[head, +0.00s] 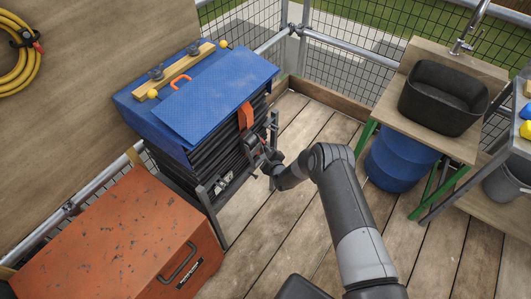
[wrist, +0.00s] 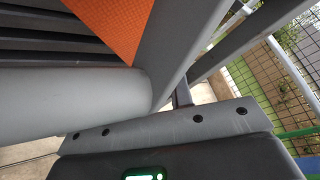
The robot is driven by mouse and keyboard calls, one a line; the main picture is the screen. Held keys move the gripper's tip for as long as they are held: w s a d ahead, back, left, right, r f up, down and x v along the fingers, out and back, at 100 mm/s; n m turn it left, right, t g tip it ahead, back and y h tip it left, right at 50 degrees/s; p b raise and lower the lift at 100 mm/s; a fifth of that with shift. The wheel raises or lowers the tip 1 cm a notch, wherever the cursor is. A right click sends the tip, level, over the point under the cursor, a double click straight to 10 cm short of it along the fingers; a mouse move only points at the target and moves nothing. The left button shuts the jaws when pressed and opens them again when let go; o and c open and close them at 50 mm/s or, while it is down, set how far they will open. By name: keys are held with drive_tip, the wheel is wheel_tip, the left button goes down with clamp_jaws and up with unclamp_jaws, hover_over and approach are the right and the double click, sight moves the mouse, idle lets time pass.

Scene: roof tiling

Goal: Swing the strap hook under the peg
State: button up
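An orange strap (head: 245,115) hangs over the right edge of the blue cover on the stack of dark tiles. In the wrist view the orange strap (wrist: 112,25) fills the top, close to the camera, in front of dark layers. My gripper (head: 262,157) is at the rack's right side, just below the strap's lower end. I cannot tell whether its fingers are open or shut, or whether they touch the strap. The strap hook and the peg cannot be made out in the head view. A thick grey round bar (wrist: 70,105) crosses the wrist view at the left; I cannot tell what it is.
The dark metal rack (head: 208,205) stands around the tile stack (head: 205,150), under the blue cover (head: 215,90). An orange chest (head: 115,240) is at the lower left. A sink bench (head: 395,115) with a blue barrel (head: 400,163) stands right. The plank floor (head: 285,235) between is clear.

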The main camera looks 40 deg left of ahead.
clamp_jaws()
drive_tip(key=shift+s+d+f, duration=0.1)
drive_tip(key=shift+f, duration=0.05)
drive_tip(key=shift+s+f+m+g+h, duration=0.25)
drive_tip(key=shift+s+f+m+g, duration=0.3)
drive_tip(key=shift+s+m+g, duration=0.65)
drive_tip(key=shift+s+f+m+g+h, duration=0.3)
drive_tip(key=shift+s+f+m+g, duration=0.3)
drive_tip(key=shift+s, duration=1.05)
drive_tip(key=shift+s+f+m+g+h, duration=0.25)
drive_tip(key=shift+s+f+m+g, duration=0.2)
drive_tip(key=shift+s+m+g, duration=0.75)
drive_tip(key=shift+s+n, duration=0.3)
drive_tip(key=shift+s, duration=0.05)
drive_tip(key=shift+o, duration=0.9)
unclamp_jaws()
drive_tip(key=o, duration=0.3)
